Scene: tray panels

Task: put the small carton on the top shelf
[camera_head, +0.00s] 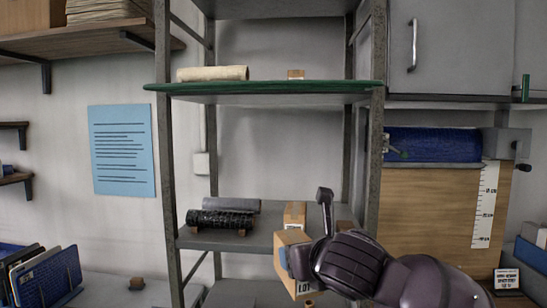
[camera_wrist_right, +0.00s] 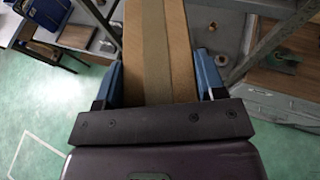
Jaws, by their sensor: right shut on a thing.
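A cardboard carton (camera_head: 282,260) with a "LOT" label is held by my right gripper (camera_head: 300,264), in front of the shelf rack's lower grey shelf (camera_head: 255,241). In the right wrist view the carton (camera_wrist_right: 155,45) with a tan tape strip lies between the two blue fingers of the right gripper (camera_wrist_right: 160,80), which is shut on it. A green-edged shelf (camera_head: 265,88) is higher up. A grey shelf (camera_head: 272,8) above it is cut by the picture's top edge. My left gripper is in neither view.
On the green-edged shelf lie a beige roll (camera_head: 212,73) and a tiny box (camera_head: 296,74), with bare room beside them. The lower shelf bears dark rolls (camera_head: 221,220) and another carton (camera_head: 295,212). Metal posts (camera_head: 375,130) flank the rack.

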